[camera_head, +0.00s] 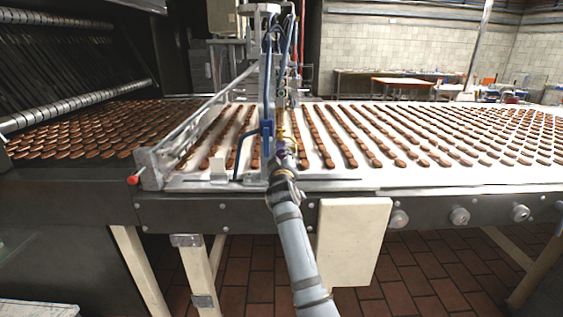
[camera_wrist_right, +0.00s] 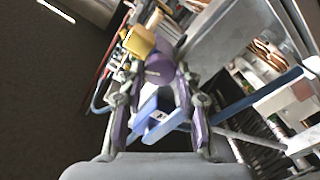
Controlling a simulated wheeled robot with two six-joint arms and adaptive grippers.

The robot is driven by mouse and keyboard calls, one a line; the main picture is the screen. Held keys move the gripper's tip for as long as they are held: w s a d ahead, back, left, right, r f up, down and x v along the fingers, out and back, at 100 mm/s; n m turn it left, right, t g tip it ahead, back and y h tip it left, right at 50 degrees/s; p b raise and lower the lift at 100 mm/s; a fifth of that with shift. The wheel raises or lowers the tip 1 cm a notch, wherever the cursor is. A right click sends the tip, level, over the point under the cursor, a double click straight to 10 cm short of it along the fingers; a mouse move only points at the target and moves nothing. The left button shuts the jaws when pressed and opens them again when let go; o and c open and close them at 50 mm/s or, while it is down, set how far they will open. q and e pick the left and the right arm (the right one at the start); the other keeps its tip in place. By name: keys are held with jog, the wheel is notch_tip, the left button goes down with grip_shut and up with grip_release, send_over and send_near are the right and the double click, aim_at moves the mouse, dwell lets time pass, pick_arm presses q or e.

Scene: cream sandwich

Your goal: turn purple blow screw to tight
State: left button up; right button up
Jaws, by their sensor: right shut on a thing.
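The purple blow screw (camera_wrist_right: 160,67) shows in the right wrist view as a round purple knob. My right gripper (camera_wrist_right: 158,84) has one finger on each side of it and is shut on it. In the head view, my right gripper (camera_head: 283,153) reaches up to the machine's middle post over the conveyor. The screw cannot be made out there, behind the gripper. How far the screw is turned cannot be told. My left gripper is not in view.
A yellow block (camera_wrist_right: 139,41) sits beside the screw. Blue bracket parts (camera_head: 266,135) stand close to my right gripper. A white conveyor (camera_head: 340,172) carries rows of brown biscuits. A cream box (camera_head: 353,243) hangs on its front.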

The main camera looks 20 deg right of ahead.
jog(key=m+b, duration=0.1)
jog(key=m, duration=0.1)
jog(key=m+b, duration=0.1)
jog(key=m, duration=0.1)
jog(key=shift+r+m, duration=0.2)
jog(key=shift+m, duration=0.1)
dwell(0.5)
jog(key=o, duration=0.9)
jog(key=shift+f, duration=0.1)
